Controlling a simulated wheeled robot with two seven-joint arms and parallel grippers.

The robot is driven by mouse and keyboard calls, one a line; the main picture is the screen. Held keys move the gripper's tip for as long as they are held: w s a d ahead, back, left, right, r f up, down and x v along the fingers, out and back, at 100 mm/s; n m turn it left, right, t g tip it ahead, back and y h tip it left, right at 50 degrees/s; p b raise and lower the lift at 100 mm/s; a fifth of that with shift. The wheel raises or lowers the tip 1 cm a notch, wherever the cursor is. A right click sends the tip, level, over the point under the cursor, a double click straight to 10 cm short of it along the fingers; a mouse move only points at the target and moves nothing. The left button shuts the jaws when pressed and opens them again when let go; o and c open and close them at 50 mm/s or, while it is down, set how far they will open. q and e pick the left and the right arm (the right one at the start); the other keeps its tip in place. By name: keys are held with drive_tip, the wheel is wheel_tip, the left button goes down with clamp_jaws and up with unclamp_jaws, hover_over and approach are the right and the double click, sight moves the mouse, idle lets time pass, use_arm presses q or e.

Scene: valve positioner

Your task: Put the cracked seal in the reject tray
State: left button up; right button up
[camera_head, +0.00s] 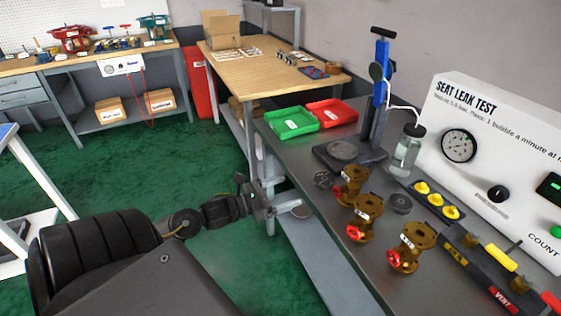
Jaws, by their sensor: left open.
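The red tray (348,118), which looks like the reject tray, lies on the grey bench beside a green tray (272,131). Both carry small white labels. I cannot pick out a cracked seal for certain. A small dark round part (323,180) lies left of the brass valves, and a dark disc (400,203) lies right of them; no crack can be made out on either. My left gripper (279,208) is open and looks empty, at the bench's left edge, nearer to me than the trays. My right gripper is out of view.
Three brass valve bodies (365,215) with red parts stand on the bench (345,275). A wooden table (270,75) adjoins the far end.

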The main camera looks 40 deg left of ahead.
use_arm(q)
drive_tip(key=shift+o, duration=0.5)
drive_tip(key=shift+s+a+r, duration=0.1)
drive_tip(key=shift+s+a, duration=0.05)
drive_tip(key=shift+s, duration=0.2)
